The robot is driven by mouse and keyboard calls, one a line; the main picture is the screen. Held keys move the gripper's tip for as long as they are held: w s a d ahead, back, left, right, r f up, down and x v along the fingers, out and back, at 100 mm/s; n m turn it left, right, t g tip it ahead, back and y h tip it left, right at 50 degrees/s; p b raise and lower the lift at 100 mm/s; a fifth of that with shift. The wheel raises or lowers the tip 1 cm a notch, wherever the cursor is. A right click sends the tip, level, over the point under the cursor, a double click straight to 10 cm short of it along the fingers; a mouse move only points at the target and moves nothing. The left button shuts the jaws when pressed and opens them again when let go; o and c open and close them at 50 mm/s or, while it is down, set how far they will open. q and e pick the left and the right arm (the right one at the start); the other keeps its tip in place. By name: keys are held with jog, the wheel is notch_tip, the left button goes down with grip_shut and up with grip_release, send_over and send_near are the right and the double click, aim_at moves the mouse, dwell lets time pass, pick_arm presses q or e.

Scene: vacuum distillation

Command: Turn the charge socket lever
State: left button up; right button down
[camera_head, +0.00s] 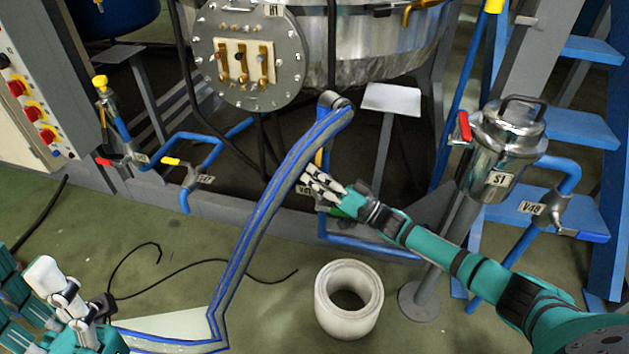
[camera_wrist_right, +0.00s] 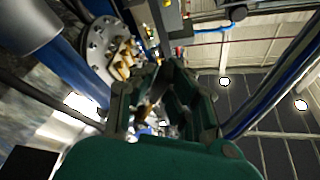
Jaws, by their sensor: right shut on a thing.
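A steel vessel labelled S1 (camera_head: 496,155) stands at the right in the head view, with a red lever (camera_head: 464,126) on the left of its lid. I take this to be the charge socket lever; my right gripper is well away to its lower left. My right gripper (camera_head: 318,188) is at a labelled valve under the big tank. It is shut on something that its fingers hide. My left gripper (camera_head: 60,285) is low at the left edge.
A grey, blue-edged bent piece (camera_head: 272,205) runs close left of my right gripper. A white ring (camera_head: 349,298) stands on the floor below. Blue pipes (camera_head: 205,150) and a steel tank (camera_head: 370,48) lie behind. A blue stair (camera_head: 585,130) is at the right.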

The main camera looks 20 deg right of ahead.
jog(key=shift+w+d+f, duration=0.1)
jog(key=shift+d+f, duration=0.1)
jog(key=shift+f, duration=0.15)
jog(key=shift+w, duration=0.1)
jog(key=c, duration=1.4)
grip_release()
jog(key=shift+d, duration=0.1)
jog(key=shift+c, duration=0.2)
jog(key=shift+o, duration=0.3)
jog(key=shift+r, duration=0.15)
jog(key=v, duration=1.2)
